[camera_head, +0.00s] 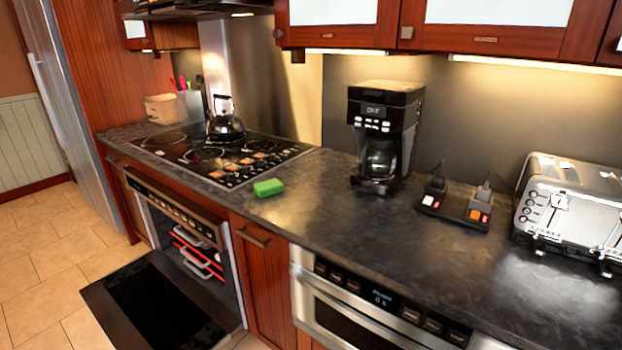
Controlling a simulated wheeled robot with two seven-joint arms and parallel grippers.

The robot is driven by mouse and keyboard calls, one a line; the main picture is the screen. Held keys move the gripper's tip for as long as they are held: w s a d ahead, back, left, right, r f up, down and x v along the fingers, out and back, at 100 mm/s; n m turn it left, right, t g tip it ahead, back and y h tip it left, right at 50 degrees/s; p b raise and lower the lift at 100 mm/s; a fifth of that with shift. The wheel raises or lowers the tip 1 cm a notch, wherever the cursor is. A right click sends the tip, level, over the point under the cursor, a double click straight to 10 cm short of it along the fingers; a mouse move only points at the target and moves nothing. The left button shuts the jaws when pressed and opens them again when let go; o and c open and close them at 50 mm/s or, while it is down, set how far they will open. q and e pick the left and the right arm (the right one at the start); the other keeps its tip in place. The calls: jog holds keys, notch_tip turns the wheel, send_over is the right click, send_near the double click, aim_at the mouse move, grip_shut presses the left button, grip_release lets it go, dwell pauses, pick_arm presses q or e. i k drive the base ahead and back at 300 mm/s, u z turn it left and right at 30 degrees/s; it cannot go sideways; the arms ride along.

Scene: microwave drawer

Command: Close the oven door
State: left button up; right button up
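The oven (183,212) is built into the counter below the cooktop, at the lower left of the head view. Its door (158,303) is folded down and lies open, about level, out over the floor, with its dark glass facing up. Inside the oven, racks (196,262) with red-edged shelves and pale handles show. The door's near right corner is close to the bottom edge of the view. Neither of my grippers is in view.
The tiled floor (40,260) left of the door is clear. A microwave drawer (365,305) sits under the counter (330,215) at the right. A kettle (226,127), a green sponge (268,188), a coffee maker (381,135) and a toaster (568,205) stand on top.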

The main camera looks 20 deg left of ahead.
aim_at(168, 308)
jog(key=k, duration=1.65)
jog(key=u, duration=2.4)
jog(key=i, duration=6.1)
jog(key=z, duration=1.65)
